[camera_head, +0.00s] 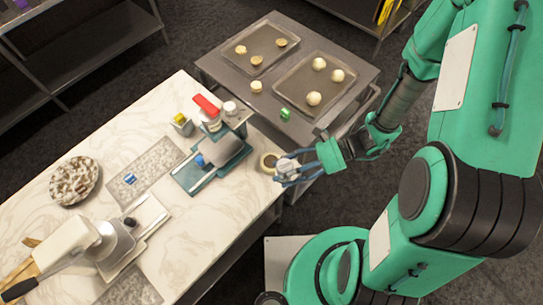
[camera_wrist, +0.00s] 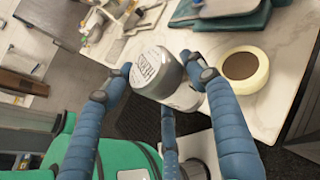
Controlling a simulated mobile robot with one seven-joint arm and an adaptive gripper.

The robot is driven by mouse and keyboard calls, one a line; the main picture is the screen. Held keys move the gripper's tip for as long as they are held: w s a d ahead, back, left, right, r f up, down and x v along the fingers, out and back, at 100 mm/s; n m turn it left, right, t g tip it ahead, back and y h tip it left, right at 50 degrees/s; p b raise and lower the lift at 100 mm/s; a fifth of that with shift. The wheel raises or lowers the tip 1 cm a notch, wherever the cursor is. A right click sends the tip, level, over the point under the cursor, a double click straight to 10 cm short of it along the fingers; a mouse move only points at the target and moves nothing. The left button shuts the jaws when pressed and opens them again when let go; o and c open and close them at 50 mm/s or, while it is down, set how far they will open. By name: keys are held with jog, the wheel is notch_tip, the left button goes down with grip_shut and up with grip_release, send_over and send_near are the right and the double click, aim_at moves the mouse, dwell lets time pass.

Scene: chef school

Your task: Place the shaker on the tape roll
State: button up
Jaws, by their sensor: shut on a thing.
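The shaker (camera_wrist: 160,76) has a grey lid with raised lettering and a pale body. My gripper (camera_wrist: 160,84) is shut on it, with blue fingers on both sides. In the head view my gripper (camera_head: 283,172) holds the shaker (camera_head: 286,167) near the marble table's right edge. The tape roll (camera_wrist: 243,68) is a cream ring with a brown inside, lying flat on the table corner. In the head view the tape roll (camera_head: 268,162) is just left of the shaker. In the wrist view the shaker is apart from the roll.
The marble table (camera_head: 221,214) holds a teal-based device (camera_head: 190,178), a slicer (camera_head: 130,236) and a bowl (camera_head: 74,182). A grey table (camera_head: 216,66) behind carries trays with pale round pieces and a green item (camera_head: 285,113). A dark gap lies beside the marble table.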

jog(key=w+a, duration=0.1)
jog(key=w, duration=0.1)
jog(key=w+a, duration=0.1)
jog(key=w, duration=0.2)
jog(key=w+a, duration=0.1)
jog(key=w, duration=0.2)
jog(key=shift+a+f, duration=0.35)
jog(key=shift+f, duration=0.05)
jog(key=shift+f+b, duration=0.3)
jog(key=shift+f, duration=1.45)
jog(key=shift+f, duration=0.1)
jog(key=o, duration=1)
jog(key=shift+p+v, duration=0.35)
jog(key=shift+v, duration=5.7)
jog(key=shift+r, duration=0.2)
